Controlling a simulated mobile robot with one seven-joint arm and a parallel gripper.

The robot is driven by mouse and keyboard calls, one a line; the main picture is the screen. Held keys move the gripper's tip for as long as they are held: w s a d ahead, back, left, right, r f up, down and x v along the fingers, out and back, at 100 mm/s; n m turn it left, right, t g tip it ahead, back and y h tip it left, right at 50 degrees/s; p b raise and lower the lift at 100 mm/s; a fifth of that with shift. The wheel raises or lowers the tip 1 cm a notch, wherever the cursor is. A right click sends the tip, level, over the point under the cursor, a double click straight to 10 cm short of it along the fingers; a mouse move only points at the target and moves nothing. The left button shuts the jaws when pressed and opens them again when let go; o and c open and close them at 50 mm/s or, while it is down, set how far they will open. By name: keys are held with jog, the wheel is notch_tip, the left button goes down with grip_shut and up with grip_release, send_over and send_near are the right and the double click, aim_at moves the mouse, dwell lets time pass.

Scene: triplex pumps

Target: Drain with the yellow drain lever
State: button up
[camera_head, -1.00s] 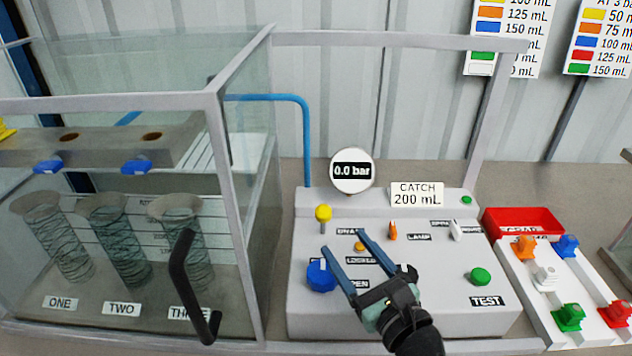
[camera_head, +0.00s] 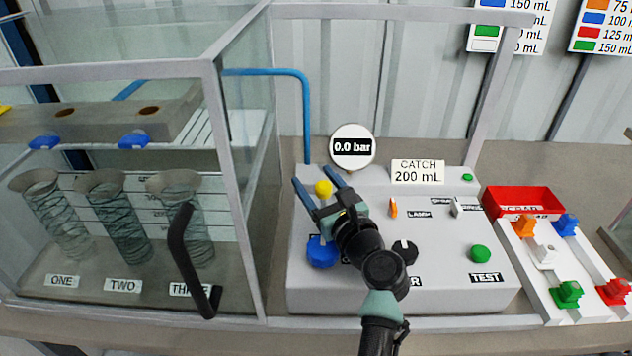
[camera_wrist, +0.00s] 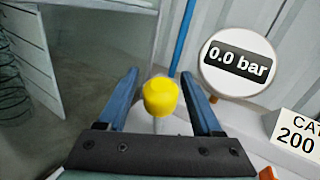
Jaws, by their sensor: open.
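The yellow drain lever (camera_head: 323,187) stands at the back left of the grey control panel (camera_head: 440,290). Its yellow knob (camera_wrist: 161,96) also shows in the wrist view, on a thin pale stem. My gripper (camera_head: 322,175) is open, with one blue finger on each side of the knob. In the wrist view my gripper (camera_wrist: 163,82) shows gaps between the knob and both fingers. The lever's label is hidden behind my gripper. The gauge (camera_head: 352,147) reads 0.0 bar and the catch sign (camera_head: 417,172) reads 200 mL.
A blue knob (camera_head: 322,252), an orange switch (camera_head: 393,208) and a green test button (camera_head: 480,254) are on the panel. A glass case with a black handle (camera_head: 187,262) stands left. A red tray (camera_head: 523,201) and coloured plugs lie right.

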grip_shut()
dwell(0.4)
dwell(1.1)
